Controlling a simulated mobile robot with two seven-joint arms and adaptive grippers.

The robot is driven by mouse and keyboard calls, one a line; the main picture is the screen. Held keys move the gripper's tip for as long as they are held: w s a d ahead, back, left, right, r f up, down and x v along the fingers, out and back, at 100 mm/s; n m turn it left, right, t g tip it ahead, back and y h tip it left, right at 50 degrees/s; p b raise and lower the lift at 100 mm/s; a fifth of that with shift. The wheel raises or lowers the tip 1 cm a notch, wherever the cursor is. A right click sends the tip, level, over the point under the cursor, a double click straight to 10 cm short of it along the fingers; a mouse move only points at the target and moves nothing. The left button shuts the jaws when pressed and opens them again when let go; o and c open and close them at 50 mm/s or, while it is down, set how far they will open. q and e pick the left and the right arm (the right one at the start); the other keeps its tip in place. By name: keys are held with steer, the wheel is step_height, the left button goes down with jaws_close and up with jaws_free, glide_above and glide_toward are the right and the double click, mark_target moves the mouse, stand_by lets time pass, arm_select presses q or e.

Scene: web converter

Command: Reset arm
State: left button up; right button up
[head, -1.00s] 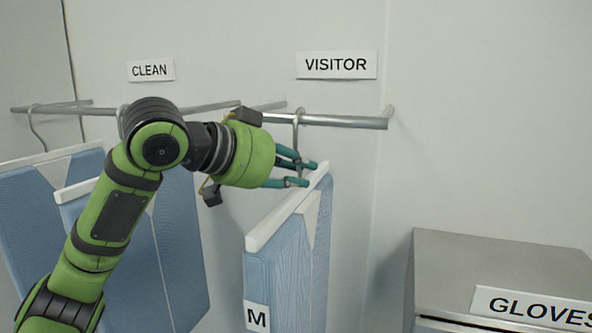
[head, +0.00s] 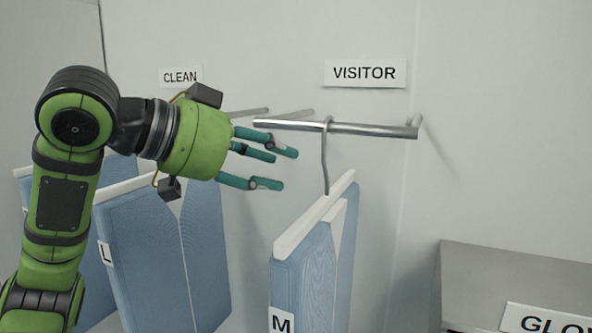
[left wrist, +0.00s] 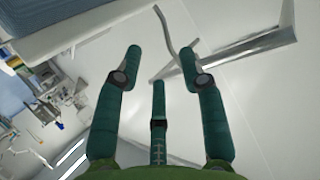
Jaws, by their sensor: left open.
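My left gripper (head: 272,163) is open and empty in the head view, its teal fingers pointing right. It is apart from the hook of the blue garment marked M (head: 300,265), a little to its left. That garment hangs by its metal hook (head: 324,160) on the rail (head: 350,129) under the VISITOR sign (head: 366,73). In the left wrist view the open fingers (left wrist: 160,70) have nothing between them, and the hook (left wrist: 175,32) and rail (left wrist: 240,50) show beyond them. My right gripper is in neither view.
Blue garments, one marked L (head: 150,255), hang at the left behind my arm, under the CLEAN sign (head: 181,77). A grey metal box with a partly cut-off glove label (head: 545,325) stands at the lower right. The wall space right of the VISITOR rail is clear.

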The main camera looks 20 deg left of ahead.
arm_select(q)
steer(key=w+a+f+n+y, duration=0.1)
steer(key=w+a+f+n, duration=0.2)
steer(key=w+f, duration=0.75)
steer(key=w+a+f+n, duration=0.2)
steer(key=w+f+n, duration=0.2)
steer(key=w+f, duration=0.65)
steer(key=s+a+f+n+g+y, duration=0.1)
steer(key=a+f+y, duration=0.1)
steer(key=f, duration=1.4)
steer(key=s+a+f+n+g+y, duration=0.1)
steer(key=a+f+n+y, duration=0.1)
steer(key=f, duration=1.4)
steer(key=s+d+f+m+g+y, duration=0.1)
steer(key=s+f+g, duration=0.1)
steer(key=s+f, duration=1.15)
steer(key=s+f+g+y, duration=0.1)
steer(key=s+f+g, duration=0.1)
steer(key=s+f, duration=1.1)
steer(key=s+d+f+m+g, duration=0.1)
steer(key=s+f, duration=0.4)
steer(key=s, duration=0.5)
steer(key=s+d+f+m+g, duration=0.1)
steer(key=s+f, duration=0.4)
steer(key=s, duration=0.5)
steer(key=s+d+f+m+g, duration=0.1)
steer(key=s+d+f, duration=0.4)
steer(key=s, duration=0.5)
steer(key=shift+s+g, duration=0.15)
steer(key=shift+g, duration=0.55)
